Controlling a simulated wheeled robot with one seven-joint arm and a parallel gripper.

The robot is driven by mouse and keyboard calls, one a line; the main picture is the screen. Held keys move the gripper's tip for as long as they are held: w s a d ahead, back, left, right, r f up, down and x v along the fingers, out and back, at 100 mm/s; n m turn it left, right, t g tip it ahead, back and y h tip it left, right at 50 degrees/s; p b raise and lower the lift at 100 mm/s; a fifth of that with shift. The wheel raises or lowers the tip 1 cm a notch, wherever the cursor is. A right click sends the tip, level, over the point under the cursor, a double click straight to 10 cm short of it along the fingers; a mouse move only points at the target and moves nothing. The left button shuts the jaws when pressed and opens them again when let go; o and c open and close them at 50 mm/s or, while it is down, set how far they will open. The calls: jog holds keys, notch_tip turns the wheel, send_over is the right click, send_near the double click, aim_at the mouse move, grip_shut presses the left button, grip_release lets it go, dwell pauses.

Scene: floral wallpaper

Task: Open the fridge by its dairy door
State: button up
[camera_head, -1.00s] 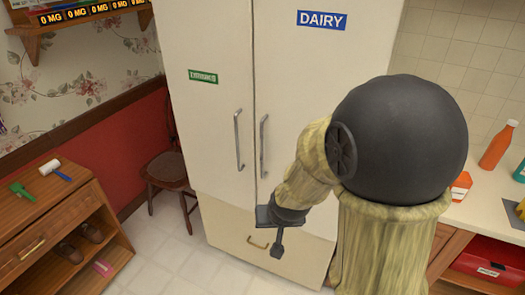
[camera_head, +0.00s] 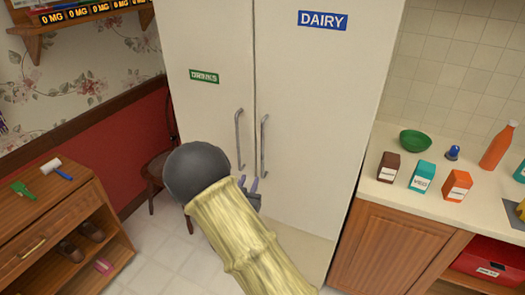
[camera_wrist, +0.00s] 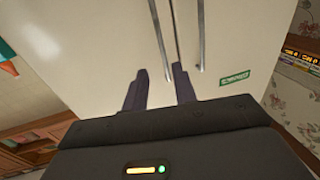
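The white fridge has a right door (camera_head: 320,100) with a blue DAIRY label (camera_head: 322,20) and a left door (camera_head: 205,120) with a green DRINKS label (camera_head: 204,77). The dairy door's upright metal handle (camera_head: 264,145) stands beside the drinks door's handle (camera_head: 239,140). Both doors are shut. My gripper (camera_head: 250,183) is open near the dairy handle's lower end. In the wrist view, the dairy handle (camera_wrist: 160,38) runs down toward the gap between the fingers (camera_wrist: 160,78), and the drinks handle (camera_wrist: 201,35) lies right of them. I cannot tell whether the fingers touch the handle.
A wooden chair (camera_head: 158,168) stands left of the fridge, and a wooden shelf unit (camera_head: 50,220) is at the far left. The counter (camera_head: 410,200) at right holds several boxes, a green bowl (camera_head: 415,140) and an orange bottle (camera_head: 497,147).

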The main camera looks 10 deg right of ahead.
aim_at(262, 151)
jog(key=p+x, duration=0.5)
jog(key=x, duration=1.2)
jog(key=shift+w+d+f, duration=0.1)
jog(key=shift+w, duration=0.1)
grip_shut()
